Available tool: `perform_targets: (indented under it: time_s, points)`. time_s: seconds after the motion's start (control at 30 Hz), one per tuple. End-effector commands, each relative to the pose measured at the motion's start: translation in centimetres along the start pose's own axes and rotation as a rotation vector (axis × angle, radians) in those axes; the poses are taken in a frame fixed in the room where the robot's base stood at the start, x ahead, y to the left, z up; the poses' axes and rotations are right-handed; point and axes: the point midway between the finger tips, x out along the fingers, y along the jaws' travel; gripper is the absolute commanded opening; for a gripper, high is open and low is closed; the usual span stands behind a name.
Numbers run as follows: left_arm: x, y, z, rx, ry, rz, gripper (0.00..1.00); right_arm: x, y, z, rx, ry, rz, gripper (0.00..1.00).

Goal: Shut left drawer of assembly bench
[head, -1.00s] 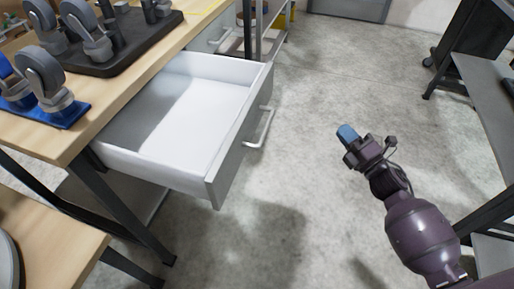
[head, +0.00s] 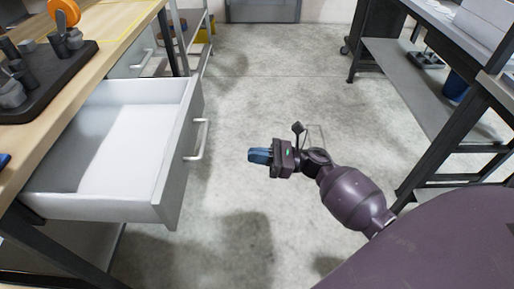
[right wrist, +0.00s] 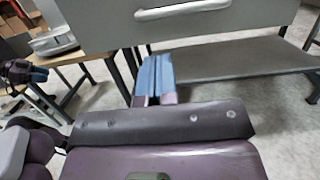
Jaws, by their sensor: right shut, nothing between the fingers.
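The left drawer (head: 178,150) of the assembly bench (head: 112,30) is pulled well out, its pale inside looking empty. Its grey front and bar handle (head: 200,140) face right, toward my right gripper. My right gripper (head: 258,155) is shut and empty, a short way right of the handle and not touching it, blue fingers pointing left. In the right wrist view the blue fingers (right wrist: 153,76) point at the drawer front (right wrist: 110,28), below its handle (right wrist: 183,10). A dark shape with blue at the left of that view looks like my left gripper (right wrist: 24,72); its fingers are unclear.
A black tray (head: 60,85) with grey parts lies on the benchtop. A dark-framed table (head: 400,75) stands at the right. The concrete floor (head: 270,80) between is clear.

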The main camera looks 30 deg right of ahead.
Motion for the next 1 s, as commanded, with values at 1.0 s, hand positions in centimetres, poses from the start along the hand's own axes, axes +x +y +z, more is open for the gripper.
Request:
perform_targets:
  time_s: [1.0]
  points:
    - [-0.3,0.0,-0.4,-0.002,0.008,-0.002,0.42,10.7,0.0,0.0,0.003,0.000,-0.001,0.00]
